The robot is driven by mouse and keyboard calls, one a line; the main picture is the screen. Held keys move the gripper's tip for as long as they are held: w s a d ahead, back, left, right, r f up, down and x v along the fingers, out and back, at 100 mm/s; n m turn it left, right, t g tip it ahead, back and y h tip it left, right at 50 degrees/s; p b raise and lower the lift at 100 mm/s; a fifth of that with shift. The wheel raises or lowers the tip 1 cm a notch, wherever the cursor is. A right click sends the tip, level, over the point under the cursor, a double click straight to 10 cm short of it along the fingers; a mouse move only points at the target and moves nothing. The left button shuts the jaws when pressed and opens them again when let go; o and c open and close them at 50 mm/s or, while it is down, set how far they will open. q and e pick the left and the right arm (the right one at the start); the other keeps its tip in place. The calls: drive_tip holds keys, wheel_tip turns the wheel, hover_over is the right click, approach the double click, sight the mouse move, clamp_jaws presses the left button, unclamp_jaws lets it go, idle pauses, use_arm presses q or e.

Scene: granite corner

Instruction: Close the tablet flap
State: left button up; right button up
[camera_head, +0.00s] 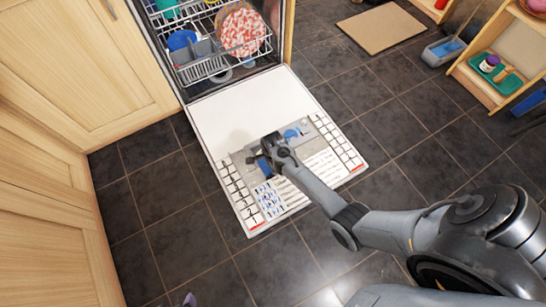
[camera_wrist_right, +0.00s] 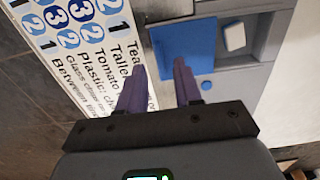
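The dishwasher door (camera_head: 228,108) lies folded down, with the grey detergent dispenser set in its inner face. The blue tablet flap (camera_wrist_right: 185,45) is open in the right wrist view, beside the grey compartment (camera_wrist_right: 260,42), where a white tablet (camera_wrist_right: 234,37) shows uncovered. Part of the flap shows in the head view (camera_head: 265,168), partly hidden by my arm. My right gripper (camera_wrist_right: 161,70) has its purple fingers apart and nothing between them, close to the flap; I cannot tell if they touch. A purple tip at the bottom edge of the head view seems to be my left gripper (camera_head: 188,299).
The lower dish rack (camera_head: 215,62) holds a red-patterned plate (camera_head: 241,30) and blue dishes behind the door. Wooden cabinets (camera_head: 60,70) stand on the left. A small wooden shelf (camera_head: 480,85) is at the right. The dark tiled floor around the door is mostly clear.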

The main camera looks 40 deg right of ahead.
drive_tip(key=shift+f+b, duration=0.55)
drive_tip(key=shift+f, duration=0.7)
clamp_jaws()
idle(0.6)
